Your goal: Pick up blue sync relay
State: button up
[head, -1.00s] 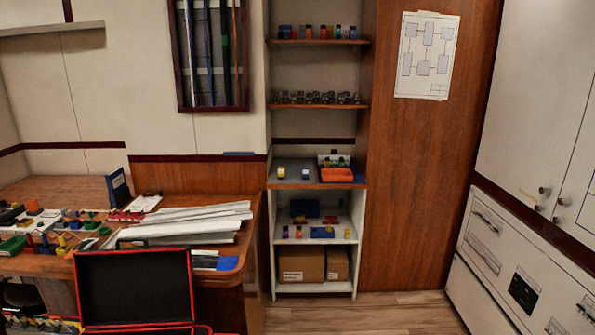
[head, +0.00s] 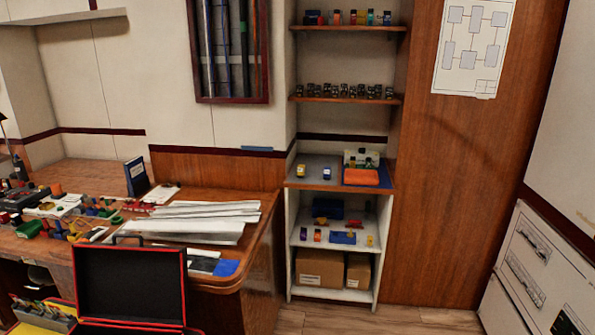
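My gripper is not in view. Several small coloured parts stand in the shelf unit in the head view, and I cannot tell which one is the blue sync relay. On the grey counter shelf, a small yellow part (head: 300,171) stands left of a small blue and white part (head: 327,172). A blue part (head: 387,17) stands at the right end of the top shelf's row. On the shelf below the counter lie a flat blue block (head: 342,237) and a larger dark blue block (head: 328,208). Labels are too small to read.
An orange block (head: 362,177) lies on a blue mat at the counter's right. Cardboard boxes (head: 320,267) fill the bottom shelf. A cluttered wooden desk (head: 262,236) stands left, with an open black and red case (head: 130,285) in front. The floor (head: 430,319) before the shelves is clear.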

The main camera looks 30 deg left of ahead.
aim_at(326, 170)
jog(key=u, duration=0.8)
jog(key=i, duration=0.85)
jog(key=u, duration=0.55)
